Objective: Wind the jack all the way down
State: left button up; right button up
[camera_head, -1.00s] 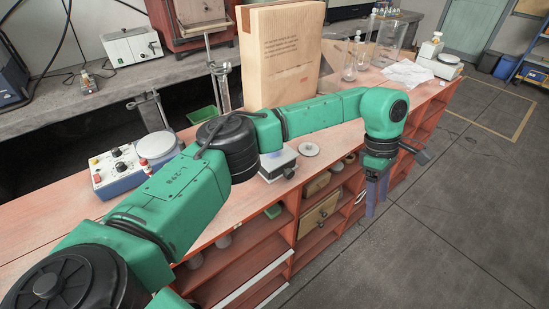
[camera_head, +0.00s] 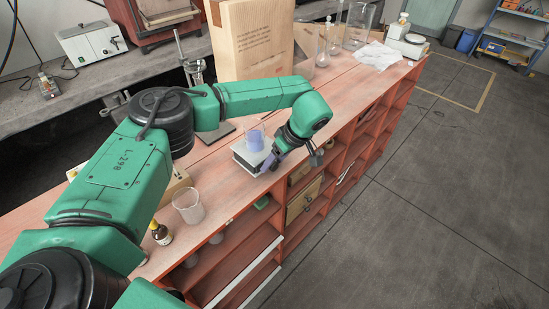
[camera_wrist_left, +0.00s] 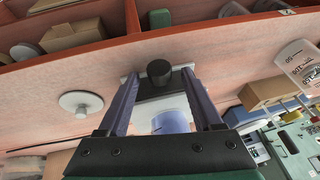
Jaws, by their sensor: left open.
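The jack (camera_head: 242,160) is a small, low light-grey block on the red bench top, near its front edge. A clear beaker with blue liquid (camera_head: 254,140) stands on it. In the left wrist view, the jack's black knob (camera_wrist_left: 159,72) faces the camera, with the pale jack top (camera_wrist_left: 178,104) and blue liquid (camera_wrist_left: 170,122) behind. My left gripper (camera_head: 272,162) is at the jack's front right side. In the wrist view its open fingers (camera_wrist_left: 158,78) stand either side of the knob, with gaps showing. The jack's mechanism is hidden. My right gripper is out of view.
A glass beaker (camera_head: 188,206) and a brown bottle (camera_head: 160,233) stand on the bench to the left. A large cardboard box (camera_head: 252,45) stands behind the jack. A white disc (camera_wrist_left: 82,104) lies beside it. Open shelves (camera_head: 235,262) are below; floor is clear at right.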

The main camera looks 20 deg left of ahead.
pick_arm(q)
jog(key=shift+f, duration=0.15)
jog(key=shift+c, duration=0.4)
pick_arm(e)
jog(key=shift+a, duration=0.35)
pick_arm(q)
grip_shut()
jog(key=shift+a, duration=0.1)
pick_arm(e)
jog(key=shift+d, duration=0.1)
pick_arm(q)
jog(key=shift+s+t, duration=0.1)
jog(key=shift+t, duration=0.4)
jog(key=shift+s+t+h, duration=0.1)
jog(key=shift+t+h, duration=0.3)
jog(key=t+b, duration=0.1)
jog(key=b, duration=0.1)
jog(key=n+t+b, duration=0.1)
jog(key=b, duration=0.1)
jog(key=shift+s+a+f+t+h, duration=0.15)
jog(key=shift+f+t+h, duration=0.15)
jog(key=shift+f+h, duration=0.1)
jog(key=shift+s+r, duration=0.1)
jog(key=shift+r, duration=0.05)
jog(key=shift+r+t, duration=0.3)
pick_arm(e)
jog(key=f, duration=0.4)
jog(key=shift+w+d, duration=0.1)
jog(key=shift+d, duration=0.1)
